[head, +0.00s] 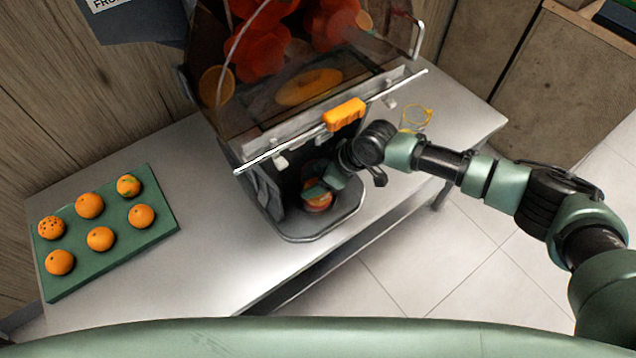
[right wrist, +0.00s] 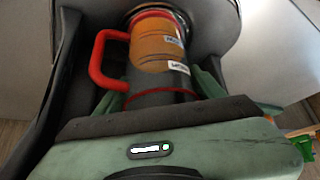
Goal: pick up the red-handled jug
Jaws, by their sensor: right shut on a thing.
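The red-handled jug (head: 318,204) stands in the recess at the front of the juicer, partly hidden by my right gripper (head: 326,190). In the right wrist view the jug (right wrist: 156,52) has a red rim, a red handle (right wrist: 104,62) on its left side, small labels and an orange upper part. My right gripper (right wrist: 163,92) is shut on the jug's body, with a green finger on each side; the handle is outside the grip. The jug's base is hidden in the right wrist view. My left gripper is not in view.
The juicer (head: 260,130) stands over the jug, with an orange latch (head: 345,114) on its front cover. A green tray (head: 165,225) with several oranges lies at the left. A yellow-rimmed clear item (head: 415,118) is on the metal table (head: 230,270) at right.

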